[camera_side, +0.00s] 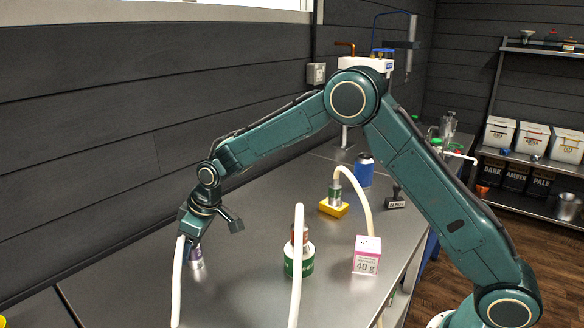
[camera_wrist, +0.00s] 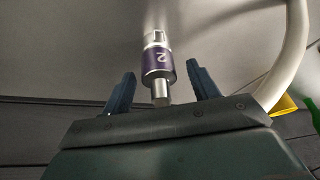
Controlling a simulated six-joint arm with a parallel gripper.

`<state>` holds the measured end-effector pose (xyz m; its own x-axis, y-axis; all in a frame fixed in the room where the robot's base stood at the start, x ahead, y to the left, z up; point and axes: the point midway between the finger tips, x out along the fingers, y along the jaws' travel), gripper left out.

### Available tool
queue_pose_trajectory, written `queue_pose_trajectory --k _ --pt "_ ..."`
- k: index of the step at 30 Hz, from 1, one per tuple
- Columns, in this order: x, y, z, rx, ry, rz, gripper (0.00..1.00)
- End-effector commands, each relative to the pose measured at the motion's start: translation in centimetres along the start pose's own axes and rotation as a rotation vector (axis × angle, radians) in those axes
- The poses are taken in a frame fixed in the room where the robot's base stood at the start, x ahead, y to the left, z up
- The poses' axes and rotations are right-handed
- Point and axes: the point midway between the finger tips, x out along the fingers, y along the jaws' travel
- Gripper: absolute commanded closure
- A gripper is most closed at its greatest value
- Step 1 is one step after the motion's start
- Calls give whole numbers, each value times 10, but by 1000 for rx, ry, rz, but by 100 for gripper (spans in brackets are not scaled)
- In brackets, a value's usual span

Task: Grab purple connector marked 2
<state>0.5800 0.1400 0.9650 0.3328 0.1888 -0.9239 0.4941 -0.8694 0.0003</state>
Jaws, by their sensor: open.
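The purple connector (camera_wrist: 158,62) marked 2 is in the wrist view, with a bare metal tip and a clear and white section on the other end. It lies between the two open fingers of my gripper (camera_wrist: 162,88), with a gap on each side and no visible contact. In the side view my gripper (camera_side: 194,240) is low over the bench at the left, and the purple connector (camera_side: 196,258) shows just below it, partly hidden. A white hose (camera_side: 178,285) hangs next to it.
A pink and white 40 g box (camera_side: 367,255), a yellow block (camera_side: 333,208), a blue container (camera_side: 364,170) and a dark stamp (camera_side: 395,197) stand to the right. The dark plank wall (camera_side: 90,140) is close behind.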

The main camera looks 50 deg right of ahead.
Motion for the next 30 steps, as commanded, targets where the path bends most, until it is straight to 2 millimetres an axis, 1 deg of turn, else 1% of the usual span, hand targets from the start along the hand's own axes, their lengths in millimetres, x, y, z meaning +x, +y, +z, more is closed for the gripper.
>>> queue_pose_trajectory --k 1,3,6,22,23,27,29,30 --pt "6 0 0 0 -2 0 40" --pt "13 0 1 0 -3 0 40" --pt "18 0 0 -1 0 1 40" --pt "19 0 0 -1 0 0 40" --pt "19 0 0 -1 0 1 44" --pt "19 0 0 -1 0 0 72" --pt "19 0 0 -1 -1 0 84" --pt "19 0 0 -1 -1 0 91"
